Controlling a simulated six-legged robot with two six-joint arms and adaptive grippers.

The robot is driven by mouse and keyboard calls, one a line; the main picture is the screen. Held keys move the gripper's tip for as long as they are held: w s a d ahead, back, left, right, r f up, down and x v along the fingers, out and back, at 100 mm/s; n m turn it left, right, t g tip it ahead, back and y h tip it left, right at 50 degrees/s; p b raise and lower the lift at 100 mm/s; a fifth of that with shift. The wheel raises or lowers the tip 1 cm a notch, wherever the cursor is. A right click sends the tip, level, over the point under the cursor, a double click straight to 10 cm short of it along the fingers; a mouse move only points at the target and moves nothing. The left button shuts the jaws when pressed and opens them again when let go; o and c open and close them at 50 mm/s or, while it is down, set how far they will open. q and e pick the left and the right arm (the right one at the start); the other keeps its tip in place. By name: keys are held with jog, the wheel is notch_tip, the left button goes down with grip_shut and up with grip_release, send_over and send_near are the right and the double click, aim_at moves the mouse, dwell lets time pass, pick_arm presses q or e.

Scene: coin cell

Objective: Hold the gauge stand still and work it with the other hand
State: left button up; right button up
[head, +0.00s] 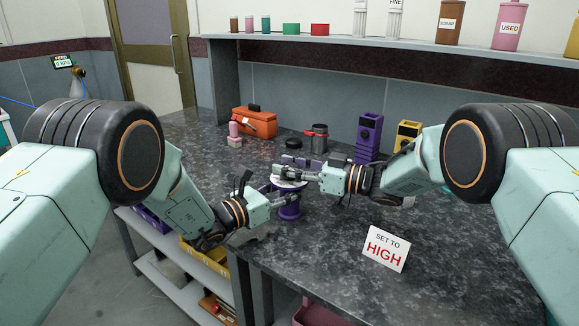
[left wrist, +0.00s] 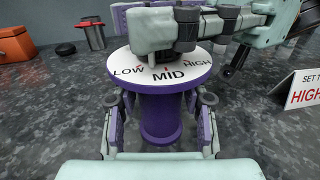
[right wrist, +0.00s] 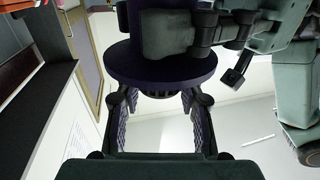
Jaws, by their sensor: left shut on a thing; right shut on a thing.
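The gauge stand (head: 289,211) is a purple post on the bench with a round white dial on top, marked LOW, MID and HIGH in the left wrist view (left wrist: 166,75). My left gripper (head: 278,199) is shut around its post, a finger on each side in the left wrist view (left wrist: 160,128). My right gripper (head: 289,174) is above the dial, shut on the knob. The right wrist view looks inverted; the dark ribbed knob (right wrist: 160,94) shows between the fingers there. The knob's pointer is hidden. A sign (head: 385,249) reads SET TO HIGH.
Behind the stand are an orange toolbox (head: 255,122), a grey canister (head: 319,139), a black disc (head: 293,143), a purple holder (head: 369,137) and a yellow one (head: 408,132). A shelf (head: 340,41) with jars runs above. The bench's front right is mostly clear.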

jog(key=shift+r+n+g+y, duration=0.1)
jog(key=shift+n+g+y, duration=0.4)
jog(key=shift+g, duration=0.4)
jog(key=shift+n+g, duration=0.7)
jog(key=shift+g, duration=0.1)
jog(key=o, duration=1.2)
jog(key=shift+s+d, duration=0.1)
jog(key=d, duration=0.4)
jog(key=s+d, duration=0.1)
jog(key=d, duration=0.2)
jog(key=s+d, duration=0.1)
jog(key=d, duration=0.3)
jog(key=shift+s+d, duration=0.1)
jog(key=shift+d, duration=0.25)
